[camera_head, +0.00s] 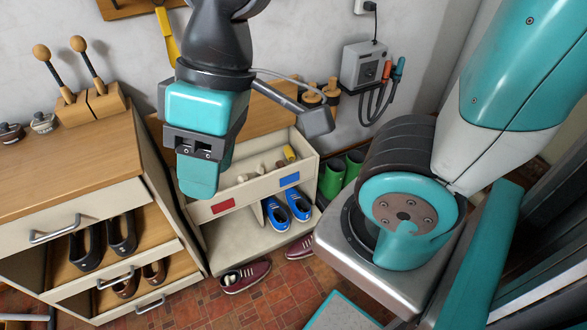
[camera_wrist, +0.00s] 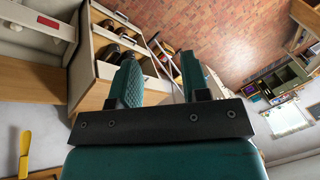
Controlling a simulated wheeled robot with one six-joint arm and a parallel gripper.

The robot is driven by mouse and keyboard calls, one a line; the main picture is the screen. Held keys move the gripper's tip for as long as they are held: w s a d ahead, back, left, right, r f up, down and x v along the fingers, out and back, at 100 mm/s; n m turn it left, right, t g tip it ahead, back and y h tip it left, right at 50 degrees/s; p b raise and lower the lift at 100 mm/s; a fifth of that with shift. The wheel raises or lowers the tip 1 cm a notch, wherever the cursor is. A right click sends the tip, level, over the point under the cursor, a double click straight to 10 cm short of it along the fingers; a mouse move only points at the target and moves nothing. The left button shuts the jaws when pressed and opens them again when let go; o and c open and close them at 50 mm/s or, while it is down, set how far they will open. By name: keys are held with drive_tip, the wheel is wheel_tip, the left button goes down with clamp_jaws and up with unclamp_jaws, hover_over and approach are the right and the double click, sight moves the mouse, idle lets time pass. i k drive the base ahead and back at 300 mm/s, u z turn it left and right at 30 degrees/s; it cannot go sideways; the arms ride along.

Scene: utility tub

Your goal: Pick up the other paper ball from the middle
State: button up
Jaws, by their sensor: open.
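My gripper (camera_head: 198,178) is in the air in front of the cream bench (camera_head: 240,205), apart from it. In the wrist view my gripper (camera_wrist: 160,80) has its two teal fingers apart, with nothing between them. The bench has an open top tray with a red label (camera_head: 223,206) on the left and a blue label (camera_head: 289,179) on the right. Small pale lumps (camera_head: 262,168) lie around the tray's middle; I cannot tell which is a paper ball. A yellow item (camera_head: 289,153) lies at its right. My gripper hides part of the tray's left side.
Blue shoes (camera_head: 287,208) stand in the bench's lower space. A dark red shoe (camera_head: 247,276) with something pale inside is on the tiled floor, another (camera_head: 299,247) beside the bench. Green boots (camera_head: 333,175) stand right. A wooden cabinet (camera_head: 75,165) with open drawers stands left.

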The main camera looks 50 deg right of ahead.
sight(241, 179)
drive_tip(key=z, duration=0.7)
drive_tip(key=k, duration=0.35)
drive_tip(key=u, duration=1.2)
drive_tip(key=i, duration=0.65)
drive_tip(key=z, duration=0.55)
drive_tip(key=i, duration=0.6)
drive_tip(key=z, duration=0.65)
